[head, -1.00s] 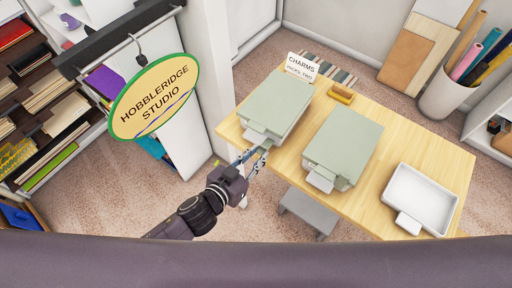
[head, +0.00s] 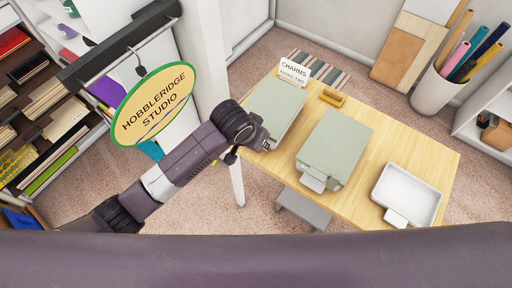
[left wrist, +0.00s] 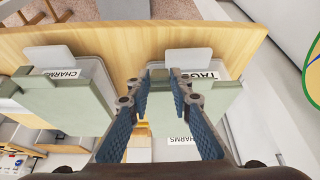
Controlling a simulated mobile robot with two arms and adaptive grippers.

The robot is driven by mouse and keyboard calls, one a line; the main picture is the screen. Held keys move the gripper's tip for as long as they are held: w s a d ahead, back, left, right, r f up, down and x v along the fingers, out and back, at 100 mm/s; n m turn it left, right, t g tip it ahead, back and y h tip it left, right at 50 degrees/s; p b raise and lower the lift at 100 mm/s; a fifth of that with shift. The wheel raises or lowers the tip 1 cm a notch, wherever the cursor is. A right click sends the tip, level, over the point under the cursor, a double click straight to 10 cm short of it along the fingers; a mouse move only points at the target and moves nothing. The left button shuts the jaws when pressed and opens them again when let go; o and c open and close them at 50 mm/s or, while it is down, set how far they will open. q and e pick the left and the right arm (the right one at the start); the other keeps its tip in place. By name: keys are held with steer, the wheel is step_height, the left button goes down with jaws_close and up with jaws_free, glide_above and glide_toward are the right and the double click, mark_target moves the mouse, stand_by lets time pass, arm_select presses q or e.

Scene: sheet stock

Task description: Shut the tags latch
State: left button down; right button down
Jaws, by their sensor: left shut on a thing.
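The tags box (head: 277,103), grey-green with a pale front tab, stands at the left end of the wooden table in the head view. In the left wrist view its label (left wrist: 200,76) reads "TAG", partly covered, with a white tab (left wrist: 188,60) beyond it. My left gripper (left wrist: 161,76) has its blue-padded fingers at the tags box's green lid (left wrist: 220,98) and is shut on it, with a narrow gap between the tips. In the head view my left wrist hides the box's front corner. I cannot tell whether the lid is fully down. My right gripper is out of view.
A second grey-green box (head: 336,145), labelled CHARMS in the wrist view, stands to the right. A white tray (head: 410,190) lies at the table's right end. A CHARMS sign (head: 294,71) and a yellow block (head: 333,97) are behind. A hanging sign (head: 153,101) is near my left arm.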

arm_select(q)
steer(key=shift+w+d+r+g+y, duration=0.3)
steer(key=shift+w+g+y, duration=0.1)
steer(key=shift+g, duration=0.15)
steer(key=shift+w+d+r+g+y, duration=0.15)
steer(key=shift+w+d+g+y, duration=0.2)
steer(key=shift+g, duration=0.2)
steer(key=shift+w+g+y+b, duration=0.3)
steer(key=shift+w+g+y, duration=0.05)
steer(key=shift+g, duration=0.15)
steer(key=shift+w+d+g+y+b, duration=0.3)
steer(key=shift+w+g+y+b, duration=0.1)
steer(key=shift+g+b, duration=0.3)
steer(key=shift+w+d+g+y+b, duration=0.25)
steer(key=shift+w+g+y+b, duration=0.15)
steer(key=shift+g+b, duration=0.25)
steer(key=c, duration=1.7)
jaws_free()
steer(key=shift+w, duration=0.1)
steer(key=shift+r, duration=0.15)
